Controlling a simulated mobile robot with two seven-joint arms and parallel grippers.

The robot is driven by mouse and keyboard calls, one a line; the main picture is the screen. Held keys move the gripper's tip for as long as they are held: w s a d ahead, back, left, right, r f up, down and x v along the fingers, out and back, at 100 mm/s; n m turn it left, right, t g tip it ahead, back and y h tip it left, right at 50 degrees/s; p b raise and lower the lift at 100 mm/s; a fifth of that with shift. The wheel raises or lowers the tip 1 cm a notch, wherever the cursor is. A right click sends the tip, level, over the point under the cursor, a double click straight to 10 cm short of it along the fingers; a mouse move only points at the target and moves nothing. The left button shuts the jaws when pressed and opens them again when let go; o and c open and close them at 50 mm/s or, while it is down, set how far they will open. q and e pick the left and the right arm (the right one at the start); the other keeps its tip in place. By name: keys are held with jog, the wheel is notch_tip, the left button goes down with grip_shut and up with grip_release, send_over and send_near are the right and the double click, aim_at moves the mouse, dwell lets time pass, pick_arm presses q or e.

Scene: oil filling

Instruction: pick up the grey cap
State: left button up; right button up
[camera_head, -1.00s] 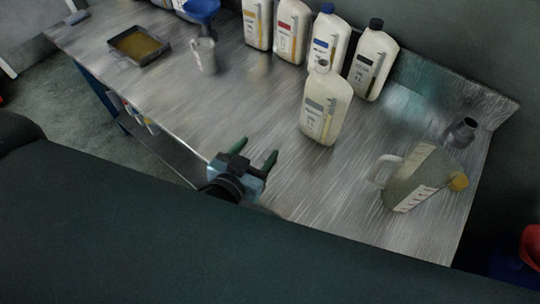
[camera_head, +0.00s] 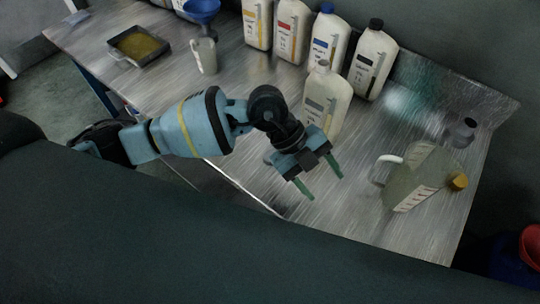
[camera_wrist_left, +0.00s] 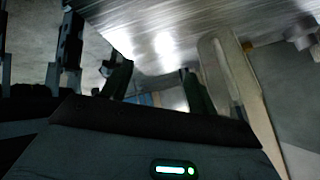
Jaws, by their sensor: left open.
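A cream bottle with a grey label (camera_head: 316,106) stands upright on the metal table, in front of the row of bottles. Its top (camera_head: 323,65) looks greyish and small; I cannot tell whether this is the grey cap or a bare neck. No loose grey cap shows clearly on the table. My left gripper (camera_head: 322,186) is open and empty over the table, in front of the bottle, green fingers pointing toward the near edge. My right gripper is not in view.
Bottles with yellow, red, blue and black labels line the back. A tray (camera_head: 139,46), a cup (camera_head: 205,56) and a blue funnel (camera_head: 202,9) are at left.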

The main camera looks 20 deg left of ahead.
pick_arm(q)
jog(key=w+a+f+n+t+y, duration=0.1)
jog(key=w+a+y, duration=0.4)
jog(key=a, duration=0.4)
jog(key=n+t+y, duration=0.1)
jog(key=n+y, duration=0.1)
jog(key=y, duration=0.1)
send_near(269, 152)
jog(key=shift+s+a+f, duration=0.15)
jog(key=shift+s+f, duration=0.2)
jog(key=shift+s, duration=0.15)
jog(key=shift+d+f, duration=0.15)
jog(key=shift+f, duration=1.15)
jog(key=shift+d+f, duration=0.2)
jog(key=shift+f, duration=1.1)
jog(key=shift+d+f, duration=0.15)
jog(key=shift+f, duration=1.15)
jog(key=c, duration=1)
